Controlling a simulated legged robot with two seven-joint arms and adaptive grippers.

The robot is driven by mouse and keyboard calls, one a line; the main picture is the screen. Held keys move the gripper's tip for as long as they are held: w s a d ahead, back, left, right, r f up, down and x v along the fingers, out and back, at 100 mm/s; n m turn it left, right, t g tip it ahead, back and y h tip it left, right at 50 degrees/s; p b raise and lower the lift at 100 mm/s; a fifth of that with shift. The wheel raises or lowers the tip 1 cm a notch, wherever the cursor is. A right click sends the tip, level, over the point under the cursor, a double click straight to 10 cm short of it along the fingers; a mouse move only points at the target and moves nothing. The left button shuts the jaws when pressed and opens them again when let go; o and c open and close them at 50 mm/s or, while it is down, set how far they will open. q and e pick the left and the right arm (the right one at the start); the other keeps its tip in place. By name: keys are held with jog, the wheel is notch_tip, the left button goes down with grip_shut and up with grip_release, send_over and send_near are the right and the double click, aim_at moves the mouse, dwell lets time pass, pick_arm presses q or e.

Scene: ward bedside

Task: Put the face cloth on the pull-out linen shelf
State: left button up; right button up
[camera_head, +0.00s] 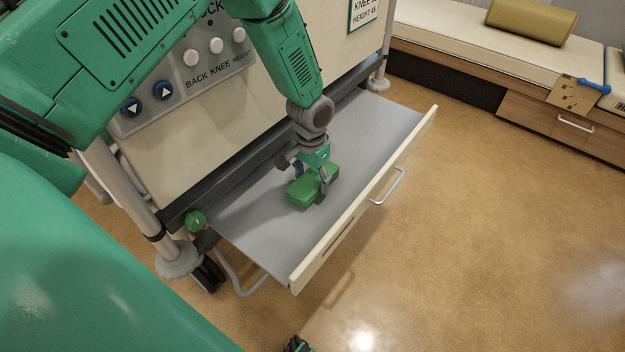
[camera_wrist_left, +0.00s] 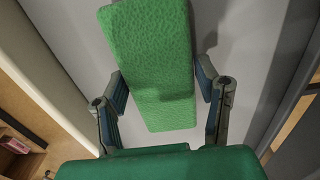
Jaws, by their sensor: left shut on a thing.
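The green face cloth (camera_head: 313,186) is a folded, block-like bundle over the grey surface of the pull-out linen shelf (camera_head: 376,122). My left gripper (camera_head: 312,181) points down and is shut on the cloth, with one finger on each side. The left wrist view shows the textured cloth (camera_wrist_left: 152,62) between the two fingers (camera_wrist_left: 166,100), with the grey shelf surface behind it. I cannot tell whether the cloth touches the shelf or is just above it. A small dark piece at the bottom edge of the head view may be my right gripper (camera_head: 297,344); its fingers do not show clearly.
The shelf is pulled out, with a raised cream front (camera_head: 362,199) and a metal handle (camera_head: 387,186). The bed-end panel with buttons (camera_head: 189,58) stands behind it. A green knob (camera_head: 195,221) sits at the shelf's left corner. The floor at right is clear.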

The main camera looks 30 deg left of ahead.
aim_at(311, 178)
pick_arm(q)
jog(key=shift+a, duration=0.2)
jog(key=o, duration=1.1)
jog(key=shift+s, duration=0.1)
jog(key=shift+d+r, duration=0.1)
jog(key=shift+d, duration=0.25)
jog(key=shift+r, duration=0.25)
notch_tip(311, 178, up, 12)
jog(key=p, duration=0.4)
jog(key=shift+a+f, duration=0.1)
jog(key=shift+f, duration=0.15)
jog(key=shift+a, duration=0.15)
